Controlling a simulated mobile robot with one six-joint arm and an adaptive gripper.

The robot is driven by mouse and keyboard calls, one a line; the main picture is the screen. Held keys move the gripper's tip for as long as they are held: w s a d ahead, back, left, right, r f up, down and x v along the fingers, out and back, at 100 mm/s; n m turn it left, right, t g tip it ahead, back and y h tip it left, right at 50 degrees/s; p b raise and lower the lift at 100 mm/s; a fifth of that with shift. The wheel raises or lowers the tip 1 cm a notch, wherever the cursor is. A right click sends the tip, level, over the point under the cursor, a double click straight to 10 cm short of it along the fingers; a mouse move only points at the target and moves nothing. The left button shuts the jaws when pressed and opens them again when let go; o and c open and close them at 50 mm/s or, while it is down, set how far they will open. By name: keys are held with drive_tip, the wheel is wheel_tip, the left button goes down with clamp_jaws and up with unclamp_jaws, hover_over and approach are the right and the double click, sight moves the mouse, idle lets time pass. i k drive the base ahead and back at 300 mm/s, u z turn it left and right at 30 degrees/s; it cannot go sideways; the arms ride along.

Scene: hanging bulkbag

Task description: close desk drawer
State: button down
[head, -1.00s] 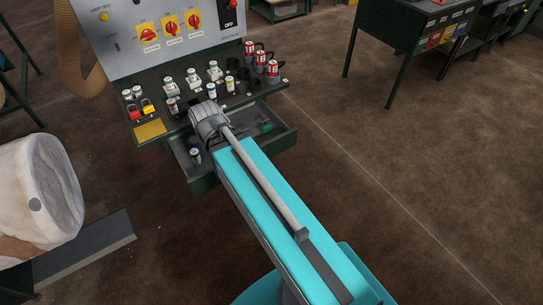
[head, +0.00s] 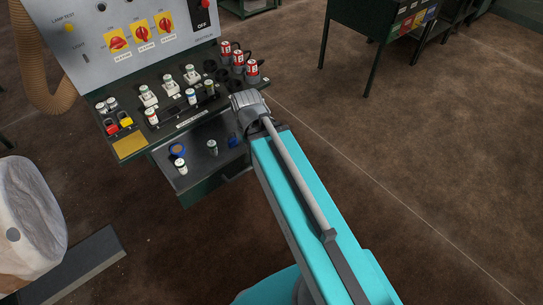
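The desk drawer (head: 204,183) is pulled out below the dark desk top (head: 130,146), under the grey control panel. Inside it stand a small white bottle (head: 181,167), a blue ring-like item (head: 177,150) and a dark item with a pale top. My teal arm reaches in from the lower right, and its grey wrist end is at the drawer's right side. The fingers of my gripper are hidden behind the wrist and arm, so I cannot see whether they touch the drawer.
A large white bag (head: 28,215) hangs at the left above a grey plate (head: 80,268). Another dark desk (head: 362,22) stands at the upper right. The brown floor on the right is clear.

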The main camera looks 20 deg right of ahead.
sight(206, 173)
drive_tip(key=z, duration=0.2)
drive_tip(key=k, duration=0.95)
drive_tip(key=u, duration=0.7)
